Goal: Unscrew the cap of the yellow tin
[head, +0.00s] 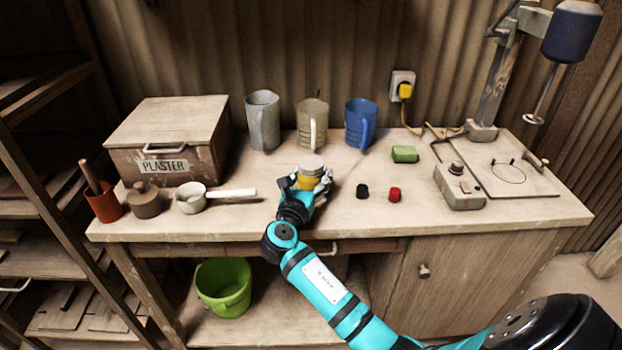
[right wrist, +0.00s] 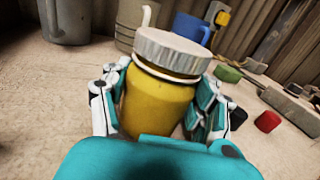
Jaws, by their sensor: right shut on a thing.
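The yellow tin (head: 308,182) stands near the front middle of the workbench, with its wide grey metal cap (head: 312,170) on top. In the right wrist view the tin (right wrist: 155,102) fills the middle, and the ridged cap (right wrist: 172,50) sits on it above a pale ring. My right gripper (head: 310,186) is shut around the tin's body, with one finger on each side, below the cap. The tin's lower part is hidden behind my gripper. My left gripper is not in view.
Grey (head: 263,121), beige (head: 312,124) and blue (head: 361,124) jugs stand behind the tin. A black cap (head: 362,191), a red cap (head: 394,195) and a green block (head: 404,154) lie to its right.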

